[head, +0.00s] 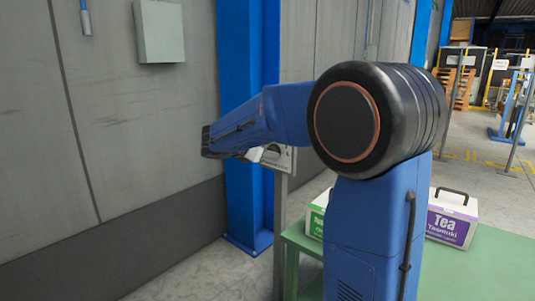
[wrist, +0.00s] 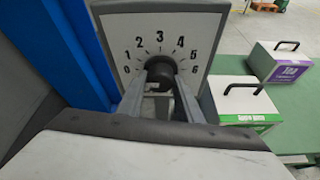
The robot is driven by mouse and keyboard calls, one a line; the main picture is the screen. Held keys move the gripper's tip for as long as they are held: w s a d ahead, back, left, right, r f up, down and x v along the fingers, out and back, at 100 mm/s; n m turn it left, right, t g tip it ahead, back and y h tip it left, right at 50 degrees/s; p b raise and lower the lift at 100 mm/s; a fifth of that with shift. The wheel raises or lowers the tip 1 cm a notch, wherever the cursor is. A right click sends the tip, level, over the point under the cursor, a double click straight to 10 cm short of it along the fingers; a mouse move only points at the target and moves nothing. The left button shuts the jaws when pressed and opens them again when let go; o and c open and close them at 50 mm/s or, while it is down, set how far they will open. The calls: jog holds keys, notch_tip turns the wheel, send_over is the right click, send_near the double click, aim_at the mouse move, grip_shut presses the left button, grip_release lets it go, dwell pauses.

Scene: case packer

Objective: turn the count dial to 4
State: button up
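The count dial (wrist: 160,65) is a dark round knob on a pale panel (wrist: 117,32) with the figures 0 to 6 in an arc around it. The 4 (wrist: 180,41) is at the upper right of the knob. My gripper (wrist: 161,78) has one finger on each side of the knob, and the fingertips appear to close on it. No pointer mark on the knob can be made out, so its setting cannot be read.
A blue column (head: 248,200) stands beside the panel. A green table (head: 480,260) to the right carries a purple-labelled tea case (head: 452,217) and a green-labelled case (wrist: 240,100), both with dark handles. A grey box (head: 159,31) hangs on the wall.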

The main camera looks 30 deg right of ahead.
dwell(0.3)
jog(key=m+t+h, duration=0.1)
jog(key=m+t, duration=0.1)
jog(key=m, duration=0.4)
jog(key=m+t+h, duration=0.1)
jog(key=m+t, duration=0.2)
jog(key=m, duration=0.4)
jog(key=f+m+t+h, duration=0.1)
jog(key=m+t, duration=0.1)
jog(key=m, duration=0.4)
jog(key=shift+s+d+m+t, duration=0.1)
jog(key=shift+s+m+t, duration=0.2)
jog(key=shift+t, duration=0.1)
jog(key=shift+m, duration=0.3)
dwell(0.4)
jog(key=o, duration=1)
jog(key=shift+h, duration=0.3)
jog(key=shift+o, duration=0.2)
